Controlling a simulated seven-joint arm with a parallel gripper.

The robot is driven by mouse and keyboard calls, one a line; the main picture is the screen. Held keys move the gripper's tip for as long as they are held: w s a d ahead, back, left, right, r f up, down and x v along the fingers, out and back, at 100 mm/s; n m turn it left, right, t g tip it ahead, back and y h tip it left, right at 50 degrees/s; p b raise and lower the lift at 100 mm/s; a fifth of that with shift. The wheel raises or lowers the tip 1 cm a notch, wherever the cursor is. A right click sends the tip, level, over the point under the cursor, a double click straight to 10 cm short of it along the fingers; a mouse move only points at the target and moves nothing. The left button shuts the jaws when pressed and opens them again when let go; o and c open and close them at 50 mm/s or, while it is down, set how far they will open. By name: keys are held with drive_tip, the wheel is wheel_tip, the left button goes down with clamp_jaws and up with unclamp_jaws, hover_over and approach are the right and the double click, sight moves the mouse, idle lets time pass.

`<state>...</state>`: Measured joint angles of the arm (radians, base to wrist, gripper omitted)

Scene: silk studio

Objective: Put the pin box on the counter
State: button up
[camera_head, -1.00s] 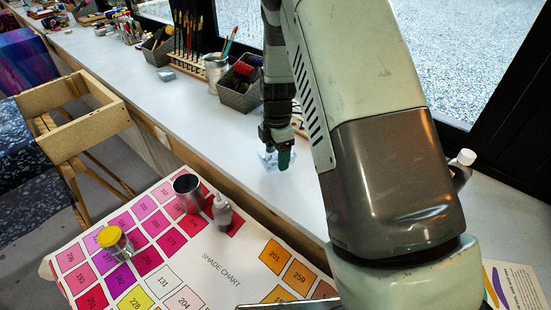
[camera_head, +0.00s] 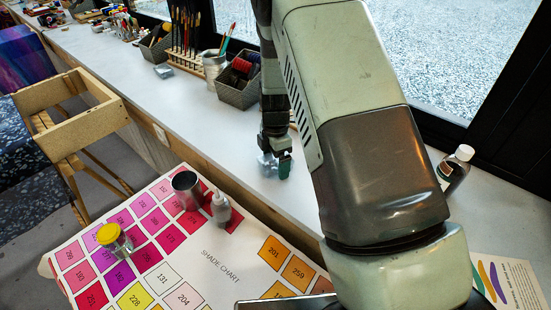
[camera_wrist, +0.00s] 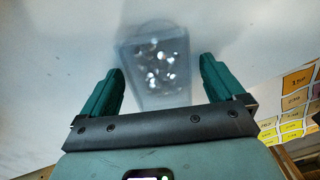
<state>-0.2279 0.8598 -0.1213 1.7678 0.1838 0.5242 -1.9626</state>
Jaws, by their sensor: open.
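The pin box (camera_wrist: 153,62) is a small clear container with shiny bits inside. In the wrist view it sits upright on the white counter (camera_wrist: 60,50), just beyond and between my two fingers. My gripper (camera_wrist: 160,85) has dark green fingers spread apart, with a gap on both sides of the box. In the head view my gripper (camera_head: 277,165) is low over the counter (camera_head: 215,125), and the box (camera_head: 266,164) shows partly behind the fingers. I cannot tell whether a finger touches it.
A dark bottle (camera_head: 454,172) stands at the right.

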drive_tip(key=s+d+r+m+t, duration=0.1)
drive_tip(key=s+r+m, duration=0.1)
drive_tip(key=r, duration=0.9)
drive_tip(key=s+d+r+m, duration=0.1)
drive_tip(key=s+r+m, duration=0.1)
drive_tip(key=r, duration=0.9)
drive_tip(key=s+d+r+m+t, duration=0.2)
drive_tip(key=s+r+m, duration=0.5)
drive_tip(key=s+r, duration=0.2)
drive_tip(key=s+d+r+m+t, duration=0.2)
drive_tip(key=s+r+m, duration=0.2)
drive_tip(key=s+m, duration=0.7)
drive_tip(key=s, duration=0.4)
drive_tip(key=shift+s+d+t, duration=0.2)
drive_tip(key=shift+s+t, duration=0.1)
drive_tip(key=shift+s, duration=0.1)
